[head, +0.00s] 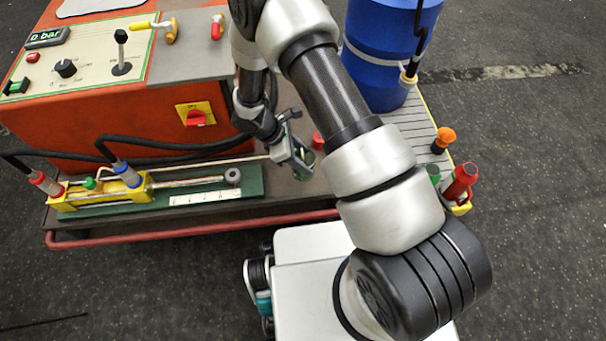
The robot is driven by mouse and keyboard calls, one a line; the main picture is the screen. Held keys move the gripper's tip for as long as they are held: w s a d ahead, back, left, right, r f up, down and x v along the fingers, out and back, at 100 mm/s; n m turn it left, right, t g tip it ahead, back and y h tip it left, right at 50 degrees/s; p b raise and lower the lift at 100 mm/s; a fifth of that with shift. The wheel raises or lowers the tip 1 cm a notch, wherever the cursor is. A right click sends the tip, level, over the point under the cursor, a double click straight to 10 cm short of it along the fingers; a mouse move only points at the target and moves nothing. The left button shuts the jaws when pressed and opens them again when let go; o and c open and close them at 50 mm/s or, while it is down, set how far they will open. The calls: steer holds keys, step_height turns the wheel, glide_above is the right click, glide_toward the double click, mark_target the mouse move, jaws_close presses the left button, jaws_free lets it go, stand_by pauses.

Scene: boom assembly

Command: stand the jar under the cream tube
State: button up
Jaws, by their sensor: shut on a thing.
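My gripper (297,166) is over the cart's deck, right of the green-based cylinder unit. It is shut on a small greenish, glassy thing (305,157), which looks like the jar; the fingers and wrist hide much of it. I cannot tell whether its base touches the deck. The thin cream tube (222,162) runs from the yellow block rightward behind the cylinder, and its right end shows close to the left side of my gripper. I cannot tell the height gap between tube end and jar.
The orange control cabinet (120,115) stands behind, with a red switch and black hoses. A small red-topped thing (318,140) is just behind my gripper. A blue drum (385,60), an orange-capped item (443,138) and a red bottle (460,182) are at right. The red rail (190,236) edges the deck.

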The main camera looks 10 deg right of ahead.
steer(key=shift+f+b, duration=0.8)
steer(key=shift+f, duration=2.4)
steer(key=o, duration=1.1)
steer(key=shift+f, duration=0.1)
steer(key=p+v, duration=0.3)
steer(key=v, duration=0.9)
steer(key=d+r+m+t+y, duration=0.1)
steer(key=d+r+m, duration=0.3)
steer(key=r, duration=0.9)
steer(key=d+r+m+y, duration=0.1)
steer(key=d+r+m, duration=0.3)
steer(key=r, duration=1)
steer(key=s+d+r+m+t+y, duration=0.2)
steer(key=s+r+m, duration=0.3)
steer(key=s+r, duration=0.2)
steer(key=s+d+r+m+t+y, duration=0.2)
steer(key=s+r+m, duration=0.3)
steer(key=s+r, duration=0.3)
steer(key=shift+s+d+t, duration=0.15)
steer(key=shift+s+t, duration=0.15)
steer(key=shift+s, duration=0.9)
